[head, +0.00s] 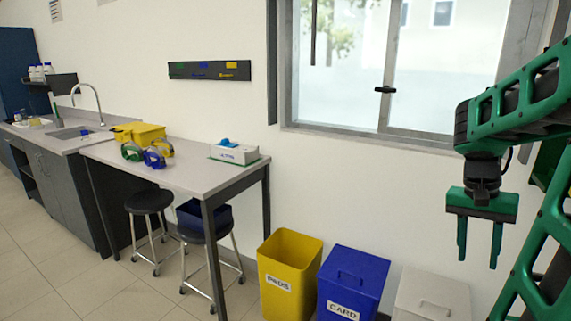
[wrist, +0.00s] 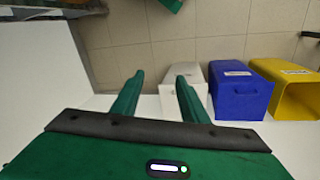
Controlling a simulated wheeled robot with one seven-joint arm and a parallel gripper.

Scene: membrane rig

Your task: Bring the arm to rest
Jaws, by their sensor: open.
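My arm is green and black and comes in from the right edge of the head view. My gripper (head: 479,247) hangs from it with its two green fingers pointing down, apart, with nothing between them.
A yellow bin (head: 288,275), a blue bin (head: 352,280) and a white bin (head: 428,296) stand along the wall below and left of my gripper. A table (head: 190,165) with goggles (head: 157,153) and a box (head: 234,153) stands further left, with stools beneath. Floor at left is clear.

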